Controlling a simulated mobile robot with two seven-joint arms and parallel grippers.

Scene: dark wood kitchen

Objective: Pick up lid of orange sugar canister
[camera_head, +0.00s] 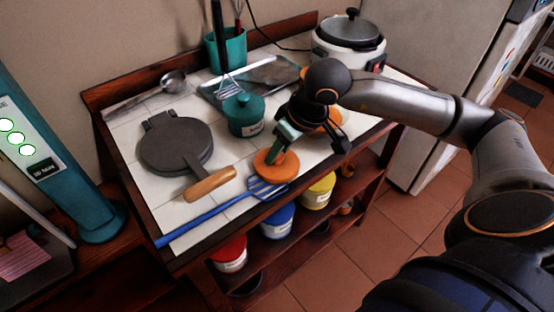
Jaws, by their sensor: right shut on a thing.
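My right gripper (280,151) reaches in from the right over the white-tiled table. It is shut on the knob of the round orange lid (275,170), near the table's front edge. I cannot tell whether the lid touches the tiles or hangs just above them. Behind the gripper, to the right, another orange thing (329,122) shows, perhaps the canister; the gripper hides much of it, so its shape is unclear. My left gripper is not in view.
A teal lidded canister (246,118) stands left of the gripper. A dark round press (175,146) and a blue spatula (215,210) lie to the left. A rice cooker (348,45) stands at the back right. Red, blue and yellow canisters sit on the shelf below.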

